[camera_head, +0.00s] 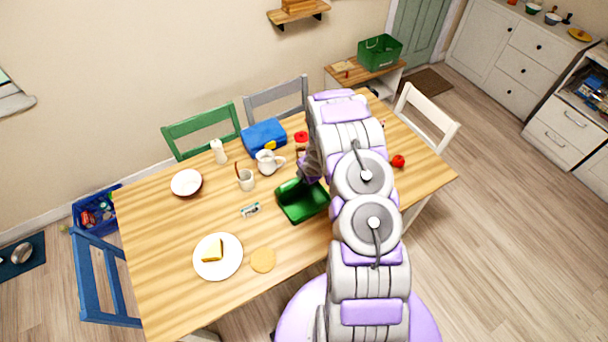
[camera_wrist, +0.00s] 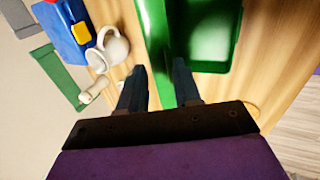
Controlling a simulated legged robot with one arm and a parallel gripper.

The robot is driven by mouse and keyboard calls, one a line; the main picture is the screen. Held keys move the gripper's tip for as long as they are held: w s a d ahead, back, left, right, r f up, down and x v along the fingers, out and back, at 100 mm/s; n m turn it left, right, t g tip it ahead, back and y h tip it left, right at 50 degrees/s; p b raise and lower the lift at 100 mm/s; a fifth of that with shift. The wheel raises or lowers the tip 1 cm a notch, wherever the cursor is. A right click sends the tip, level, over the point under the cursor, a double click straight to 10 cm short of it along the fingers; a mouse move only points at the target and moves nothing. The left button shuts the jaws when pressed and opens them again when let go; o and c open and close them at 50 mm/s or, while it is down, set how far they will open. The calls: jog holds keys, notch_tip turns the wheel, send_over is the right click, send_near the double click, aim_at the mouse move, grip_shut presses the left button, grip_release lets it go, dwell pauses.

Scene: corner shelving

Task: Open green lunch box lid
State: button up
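The green lunch box (camera_head: 303,203) sits on the table just below my gripper, in the middle of the head view. A hollow green part of it (camera_wrist: 205,35) shows at the top of the wrist view, and its inside looks exposed. A narrow green panel (camera_wrist: 154,30), which looks like its lid, stands beside that part. My gripper (camera_wrist: 160,75) has its two dark fingers apart, with the panel's lower end showing between them. I cannot tell whether either finger touches it. In the head view my arm partly hides the gripper (camera_head: 308,172).
A blue lunch box (camera_head: 264,136), white pitcher (camera_head: 266,163) and mug (camera_head: 246,180) stand left of my gripper on the wooden table (camera_head: 165,230). A cake plate (camera_head: 217,270) and bowl (camera_head: 186,182) are farther left. A red apple (camera_head: 398,161) lies right of my arm.

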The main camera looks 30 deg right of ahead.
jog(key=shift+r, duration=0.1)
jog(key=s+p+v, duration=0.1)
jog(key=p+v, duration=0.4)
jog(key=v, duration=1.5)
jog(key=shift+f, duration=0.3)
dwell(1.0)
jog(key=shift+s, duration=0.1)
dwell(0.4)
jog(key=v, duration=1.7)
jog(key=shift+r, duration=0.15)
dwell(0.3)
